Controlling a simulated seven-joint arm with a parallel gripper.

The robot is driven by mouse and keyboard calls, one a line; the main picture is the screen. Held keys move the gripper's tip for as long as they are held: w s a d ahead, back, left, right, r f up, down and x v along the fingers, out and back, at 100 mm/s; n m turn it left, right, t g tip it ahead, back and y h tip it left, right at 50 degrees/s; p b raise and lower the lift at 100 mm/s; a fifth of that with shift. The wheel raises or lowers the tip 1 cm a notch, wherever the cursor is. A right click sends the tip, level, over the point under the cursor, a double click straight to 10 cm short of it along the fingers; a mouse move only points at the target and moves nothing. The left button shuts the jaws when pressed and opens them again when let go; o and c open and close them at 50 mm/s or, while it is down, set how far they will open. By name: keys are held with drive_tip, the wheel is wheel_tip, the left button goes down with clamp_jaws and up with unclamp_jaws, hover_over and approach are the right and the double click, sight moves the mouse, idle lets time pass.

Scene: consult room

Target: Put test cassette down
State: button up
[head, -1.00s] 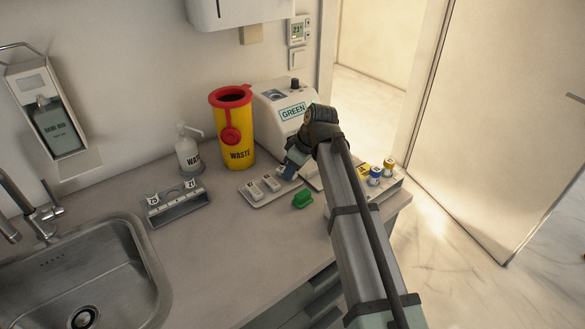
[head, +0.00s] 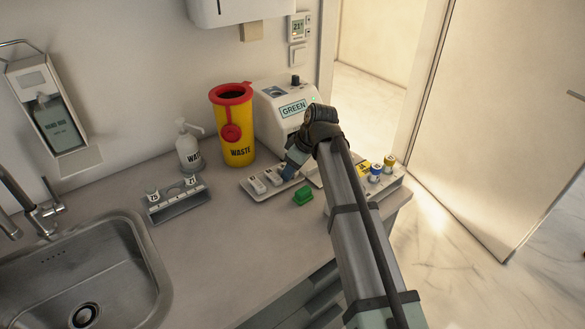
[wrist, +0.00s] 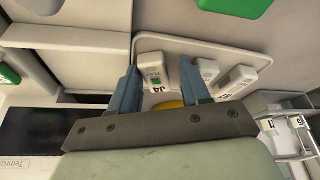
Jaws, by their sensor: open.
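A white test cassette marked J4 (wrist: 154,72) lies between the two blue fingers of my gripper (wrist: 160,84) in the wrist view. The fingers are apart, one on each side of it, and its lower part is partly hidden by the gripper. It is at the white tray (wrist: 230,47), with two more white cassettes (wrist: 205,70) (wrist: 238,80) beside it on the right. In the head view my gripper (head: 290,170) is low over the right end of the tray (head: 262,197), and the J4 cassette is hidden there.
A green block (head: 304,196) is just in front of the tray. The GREEN-labelled machine (head: 285,115) and yellow waste bin (head: 238,130) stand behind. A vial rack (head: 178,203) is left, capped vials (head: 376,170) are right.

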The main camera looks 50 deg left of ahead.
drive_tip(key=shift+w+r, duration=0.15)
drive_tip(key=shift+r, duration=0.1)
drive_tip(key=v, duration=1.2)
drive_tip(key=shift+r, duration=0.25)
idle(0.5)
